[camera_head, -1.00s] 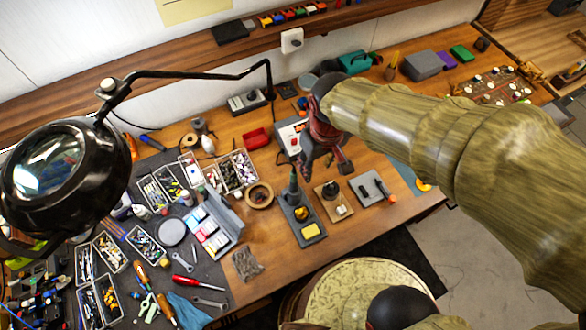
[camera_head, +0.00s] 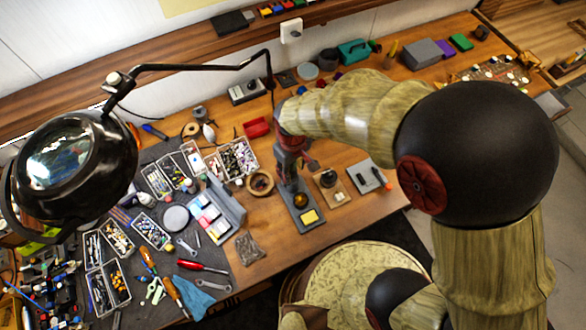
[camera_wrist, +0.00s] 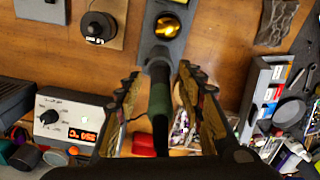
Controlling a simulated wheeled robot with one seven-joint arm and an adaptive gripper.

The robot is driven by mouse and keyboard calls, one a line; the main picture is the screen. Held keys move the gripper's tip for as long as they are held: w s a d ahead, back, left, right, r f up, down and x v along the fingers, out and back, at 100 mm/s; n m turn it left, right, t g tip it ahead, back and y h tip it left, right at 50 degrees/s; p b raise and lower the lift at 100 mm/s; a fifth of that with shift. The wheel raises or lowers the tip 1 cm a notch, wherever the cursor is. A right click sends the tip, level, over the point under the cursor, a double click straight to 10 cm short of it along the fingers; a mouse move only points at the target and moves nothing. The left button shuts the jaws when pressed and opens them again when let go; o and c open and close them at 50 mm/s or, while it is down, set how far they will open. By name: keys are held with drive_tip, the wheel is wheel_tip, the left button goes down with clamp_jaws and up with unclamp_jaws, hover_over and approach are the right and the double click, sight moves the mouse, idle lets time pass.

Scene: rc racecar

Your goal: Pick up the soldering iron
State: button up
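The soldering iron (camera_wrist: 160,100) has a dark green handle. In the wrist view it stands in its grey holder (camera_wrist: 151,45), which has a brass tip-cleaning ball (camera_wrist: 168,27). My gripper (camera_wrist: 159,74) is open, with one finger on each side of the handle and visible gaps between. In the head view my gripper (camera_head: 290,180) is over the back end of the holder (camera_head: 301,222), which also carries a yellow sponge (camera_head: 309,216). There my gripper and arm hide most of the iron.
The soldering station (camera_wrist: 75,120) with a lit red display stands beside the iron. A wooden block with a dark knob (camera_head: 330,188) and a grey plate (camera_head: 367,178) lie to the right. A solder spool (camera_head: 260,183) and a parts organizer (camera_head: 222,212) are left. A magnifier lamp (camera_head: 70,165) overhangs the left side.

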drive_tip(key=shift+f, duration=0.5)
drive_tip(key=shift+c, duration=0.5)
clamp_jaws()
